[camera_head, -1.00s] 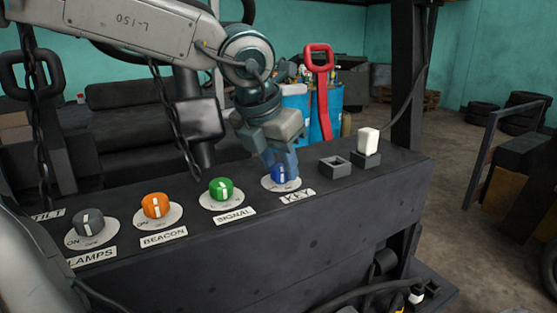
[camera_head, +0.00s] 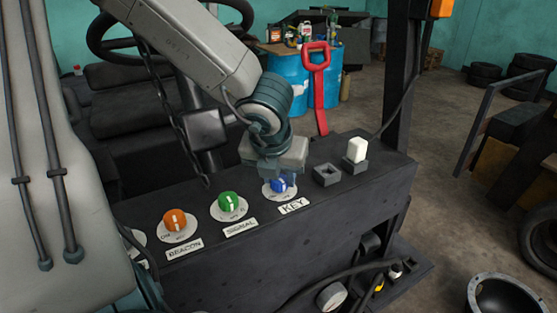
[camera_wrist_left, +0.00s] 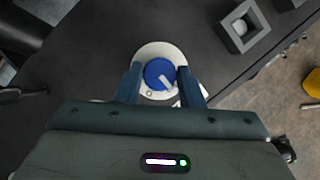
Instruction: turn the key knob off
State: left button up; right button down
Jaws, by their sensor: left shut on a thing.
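The blue key knob (camera_head: 279,185) sits on a round white dial plate above the KEY label (camera_head: 293,206) on the dark panel. My left gripper (camera_head: 280,180) is over it from above, shut on the knob. In the left wrist view the blue knob (camera_wrist_left: 159,74) lies between the two blue fingers of my left gripper (camera_wrist_left: 160,85), with its white pointer mark aimed at the lower right. The print on the dial is too small to read. My right gripper is not in view.
A green SIGNAL knob (camera_head: 232,204) and an orange BEACON knob (camera_head: 175,220) stand left of the key knob. An empty square socket (camera_head: 327,175) and a white switch (camera_head: 356,150) are to its right. A dark post (camera_head: 405,80) rises behind the panel's right end.

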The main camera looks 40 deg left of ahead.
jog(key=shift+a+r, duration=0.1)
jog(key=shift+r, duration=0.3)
pick_arm(q)
jog(key=o, duration=1)
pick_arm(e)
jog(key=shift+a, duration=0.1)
pick_arm(q)
jog(key=shift+r, duration=0.15)
